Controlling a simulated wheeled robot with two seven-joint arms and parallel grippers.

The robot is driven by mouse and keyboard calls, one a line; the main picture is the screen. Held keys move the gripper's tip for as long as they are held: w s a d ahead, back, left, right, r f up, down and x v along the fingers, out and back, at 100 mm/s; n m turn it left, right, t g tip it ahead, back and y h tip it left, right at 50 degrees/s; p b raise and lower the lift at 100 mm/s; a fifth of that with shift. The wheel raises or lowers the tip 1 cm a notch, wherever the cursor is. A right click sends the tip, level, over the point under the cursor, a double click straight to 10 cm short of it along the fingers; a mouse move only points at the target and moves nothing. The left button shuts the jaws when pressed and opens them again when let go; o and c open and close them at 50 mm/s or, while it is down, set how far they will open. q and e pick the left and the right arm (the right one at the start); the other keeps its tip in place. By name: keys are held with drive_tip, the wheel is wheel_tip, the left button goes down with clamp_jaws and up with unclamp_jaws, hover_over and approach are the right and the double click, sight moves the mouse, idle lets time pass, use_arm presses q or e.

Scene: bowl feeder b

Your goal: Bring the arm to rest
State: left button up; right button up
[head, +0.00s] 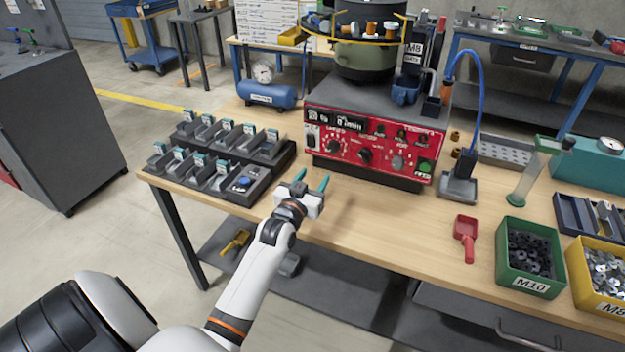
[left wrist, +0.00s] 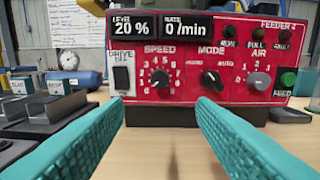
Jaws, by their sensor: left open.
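My left gripper (head: 311,183) has teal fingers and a white arm, and it is over the front of the wooden table (head: 385,226). Its fingers are open and nothing is between them. In the left wrist view the two teal fingers (left wrist: 160,135) are spread apart. They point at the red control panel (head: 368,147) of the bowl feeder (head: 364,47), with a gap of bare table between. The panel in the left wrist view (left wrist: 190,58) reads 20 % and 0 /min, with knobs and a drive switch (left wrist: 123,78). My right gripper is not in view.
A black rack of small trays (head: 272,171) stands left of the gripper. A red scoop (head: 465,234), a green bin (head: 527,257) and a yellow bin (head: 597,270) are to the right. A blue air tank (head: 267,94) and a blue hose (head: 477,75) flank the feeder.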

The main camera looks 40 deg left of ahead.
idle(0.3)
use_arm(q)
drive_tip(key=s+d+f, duration=0.1)
drive_tip(key=s+d+f+m+g+h, duration=0.1)
drive_tip(key=d, duration=0.1)
drive_tip(key=s+d+f+g+h, duration=0.1)
drive_tip(key=shift+d+f, duration=0.15)
drive_tip(key=shift+f, duration=0.1)
drive_tip(key=s+d+f+m+g+h, duration=0.15)
drive_tip(key=s+d+g, duration=0.3)
drive_tip(key=s, duration=0.55)
drive_tip(key=s+d+f+m+g, duration=0.1)
drive_tip(key=s+d+f+g, duration=0.2)
drive_tip(key=s+d, duration=0.45)
drive_tip(key=s+d+f+m+g+h, duration=0.1)
drive_tip(key=s+d+f+g, duration=0.2)
drive_tip(key=s, duration=0.9)
wheel_tip(320, 180, down, 26)
drive_tip(key=s+g+p, duration=0.1)
drive_tip(key=s+g, duration=0.1)
drive_tip(key=g, duration=0.1)
drive_tip(key=s+a+f, duration=0.2)
drive_tip(key=s+f, duration=1.1)
drive_tip(key=s, duration=0.2)
drive_tip(key=shift+a+f+m+g+p, duration=0.3)
drive_tip(key=shift+a+m+g+p, duration=0.05)
drive_tip(key=shift+a+g+p, duration=0.1)
